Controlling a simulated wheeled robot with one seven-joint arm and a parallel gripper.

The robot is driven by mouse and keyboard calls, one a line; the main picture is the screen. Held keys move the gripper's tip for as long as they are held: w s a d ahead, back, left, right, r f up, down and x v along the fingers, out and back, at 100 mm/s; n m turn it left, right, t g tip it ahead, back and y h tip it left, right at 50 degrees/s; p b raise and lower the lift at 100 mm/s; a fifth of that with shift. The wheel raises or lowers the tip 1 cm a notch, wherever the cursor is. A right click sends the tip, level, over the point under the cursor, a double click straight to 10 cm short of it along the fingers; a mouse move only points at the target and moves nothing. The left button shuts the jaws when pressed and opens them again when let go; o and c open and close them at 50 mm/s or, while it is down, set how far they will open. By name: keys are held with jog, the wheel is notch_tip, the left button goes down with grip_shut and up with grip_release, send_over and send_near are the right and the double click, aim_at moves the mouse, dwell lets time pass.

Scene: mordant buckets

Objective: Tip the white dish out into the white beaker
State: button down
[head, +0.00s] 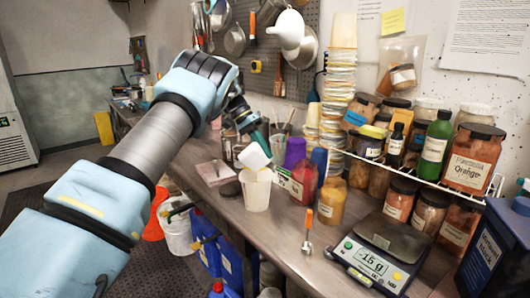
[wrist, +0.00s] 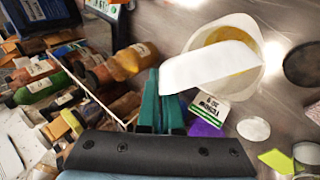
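The white dish (head: 252,157) is steeply tilted over the mouth of the white beaker (head: 257,190) in the head view. The beaker stands upright on the bench. My gripper (head: 258,135) is above the beaker, its teal fingers shut on the dish's edge. In the wrist view the fingers (wrist: 161,88) meet the left end of the dish (wrist: 208,66), which covers part of the beaker's opening (wrist: 250,30). Yellowish material shows inside the beaker beyond the dish. The dish's inner side is hidden, so I cannot tell what is left in it.
A purple cup (head: 295,152), a red bottle (head: 304,182) and an orange-brown bottle (head: 331,202) stand close right of the beaker. A scale (head: 379,262) and an orange-handled tool (head: 308,228) are nearer the front right. A dark round lid (head: 230,188) lies left of the beaker.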

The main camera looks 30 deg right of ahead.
jog(key=shift+w, duration=0.1)
dwell(0.4)
jog(key=shift+w+d+f+g+y, duration=0.1)
jog(key=shift+w+d+g+y, duration=0.2)
jog(key=shift+g, duration=0.3)
dwell(0.6)
